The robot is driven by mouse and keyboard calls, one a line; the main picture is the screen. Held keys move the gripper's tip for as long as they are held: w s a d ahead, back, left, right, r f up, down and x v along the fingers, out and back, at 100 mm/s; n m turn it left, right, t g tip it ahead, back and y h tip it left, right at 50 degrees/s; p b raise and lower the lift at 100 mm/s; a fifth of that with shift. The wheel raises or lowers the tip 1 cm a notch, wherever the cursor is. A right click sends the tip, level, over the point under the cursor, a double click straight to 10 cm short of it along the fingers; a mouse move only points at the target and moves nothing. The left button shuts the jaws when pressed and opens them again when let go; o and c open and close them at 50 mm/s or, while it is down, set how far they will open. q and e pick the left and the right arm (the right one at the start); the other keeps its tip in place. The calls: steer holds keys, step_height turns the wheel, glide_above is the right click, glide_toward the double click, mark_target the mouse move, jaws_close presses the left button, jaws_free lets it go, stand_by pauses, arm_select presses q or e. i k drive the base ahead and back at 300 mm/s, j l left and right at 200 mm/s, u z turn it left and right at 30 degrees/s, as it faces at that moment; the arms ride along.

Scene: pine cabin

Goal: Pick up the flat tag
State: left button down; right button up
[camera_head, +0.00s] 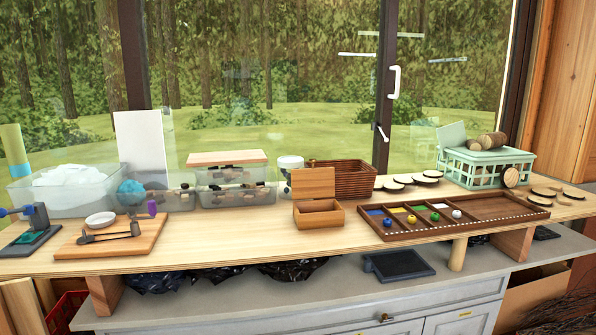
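I cannot make out for sure which thing is the flat tag. Small flat coloured pieces, blue, yellow, green and white, lie along the back of a brown compartment tray (395,236) on the right half of the wooden bench top (250,240). Round bark-edged wood slices (543,191) lie flat at the bench's right end, and more slices (404,179) lie behind the tray. Neither of my grippers is in view.
A wooden board (70,251) with a hammer-like tool stands left. Clear bins (25,197), an open wooden box (318,214), a wicker basket (355,180) and a mint crate (455,166) stand along the bench. A dark flat device (398,264) lies on the lower counter.

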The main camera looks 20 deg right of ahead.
mark_target(29, 237)
steer(key=i+z, duration=0.15)
steer(key=z, duration=0.25)
steer(key=i+j+z, duration=0.1)
steer(key=z, duration=0.3)
steer(key=u, duration=1.7)
steer(key=i+l, duration=0.05)
